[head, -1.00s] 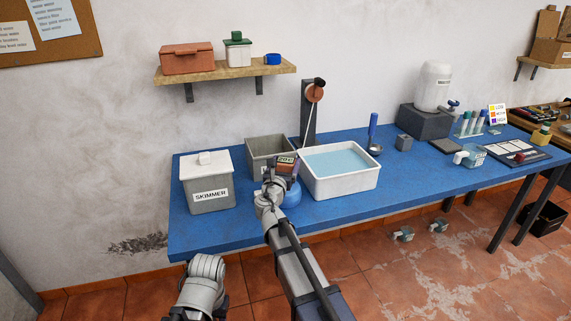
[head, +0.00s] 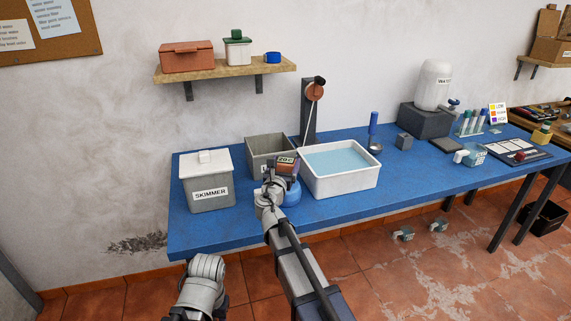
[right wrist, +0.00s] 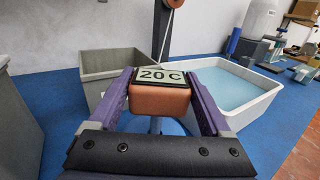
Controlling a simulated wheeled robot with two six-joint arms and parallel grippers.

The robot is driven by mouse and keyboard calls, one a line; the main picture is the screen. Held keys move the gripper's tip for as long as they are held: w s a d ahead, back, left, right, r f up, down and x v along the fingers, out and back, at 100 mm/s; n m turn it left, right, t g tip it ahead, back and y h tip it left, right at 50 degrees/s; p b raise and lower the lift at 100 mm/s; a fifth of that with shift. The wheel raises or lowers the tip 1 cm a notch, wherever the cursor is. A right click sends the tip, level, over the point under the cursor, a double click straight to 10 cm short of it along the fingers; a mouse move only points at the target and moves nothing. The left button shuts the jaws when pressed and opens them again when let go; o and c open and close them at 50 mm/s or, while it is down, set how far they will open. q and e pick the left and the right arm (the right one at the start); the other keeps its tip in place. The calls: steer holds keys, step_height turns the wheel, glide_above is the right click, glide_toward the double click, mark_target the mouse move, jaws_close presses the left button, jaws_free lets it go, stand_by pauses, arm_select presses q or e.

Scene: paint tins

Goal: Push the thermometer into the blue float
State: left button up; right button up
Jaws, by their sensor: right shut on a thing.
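The thermometer has an orange-brown head with a "20 C" display (right wrist: 161,76); the head also shows in the head view (head: 287,161). My right gripper (right wrist: 160,92) is shut on this head, one purple finger on each side; it also shows in the head view (head: 284,173). A short piece of pale stem shows under the head in the right wrist view. The blue float (head: 292,196) is on the table below the gripper, partly hidden by it; a bit of it shows in the right wrist view (right wrist: 175,127). Whether the stem sits in the float is hidden. My left gripper is out of view.
A white basin of water (head: 345,185) stands just right of the gripper, and an open grey bin (head: 262,148) behind it. A lidded skimmer box (head: 207,193) is to the left. A post with an orange pulley (head: 309,120) rises behind. The blue table (head: 240,228) is clear in front.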

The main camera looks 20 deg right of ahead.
steer(key=shift+f+b, duration=2.8)
stand_by(3.9)
steer(key=o, duration=0.9)
steer(key=shift+v, duration=3.9)
